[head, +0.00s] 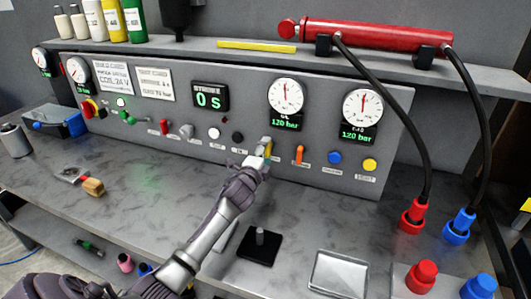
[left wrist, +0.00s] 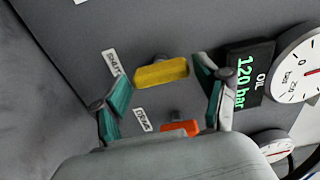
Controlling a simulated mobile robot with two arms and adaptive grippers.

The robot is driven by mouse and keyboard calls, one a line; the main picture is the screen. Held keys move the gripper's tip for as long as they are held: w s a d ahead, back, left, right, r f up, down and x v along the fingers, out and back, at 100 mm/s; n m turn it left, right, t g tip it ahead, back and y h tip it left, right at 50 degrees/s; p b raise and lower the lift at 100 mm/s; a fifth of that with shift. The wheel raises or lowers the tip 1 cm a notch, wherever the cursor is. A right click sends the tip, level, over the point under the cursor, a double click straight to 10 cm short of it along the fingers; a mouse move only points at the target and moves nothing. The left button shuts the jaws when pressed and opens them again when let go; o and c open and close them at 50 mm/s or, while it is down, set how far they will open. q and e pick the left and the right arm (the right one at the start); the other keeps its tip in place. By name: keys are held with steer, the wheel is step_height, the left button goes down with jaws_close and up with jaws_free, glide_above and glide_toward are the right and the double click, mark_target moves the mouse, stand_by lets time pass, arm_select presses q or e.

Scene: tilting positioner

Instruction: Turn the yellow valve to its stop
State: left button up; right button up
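The yellow valve (left wrist: 162,73) is a bar-shaped handle on the grey panel. In the left wrist view it lies nearly level across the picture, slightly raised at its right end. In the head view only a yellow sliver of the valve (head: 268,150) shows behind my gripper. My left gripper (head: 262,152) is at the panel in front of it. In the left wrist view the left gripper (left wrist: 163,80) is open, its two green-padded fingers on either side of the handle's ends, with small gaps visible. My right gripper is not in view.
An orange handle (head: 299,155) sits close right of the valve, with blue (head: 334,158) and yellow (head: 369,165) knobs beyond. A black (head: 237,137) and a white button (head: 214,132) are to the left. Two dials above read 120 bar. A black base with a peg (head: 259,247) stands on the bench.

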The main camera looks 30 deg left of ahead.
arm_select(q)
steer(key=shift+o, duration=0.5)
steer(key=shift+s, duration=0.1)
steer(key=shift+s+d, duration=0.1)
steer(key=shift+s, duration=0.25)
steer(key=v, duration=1.1)
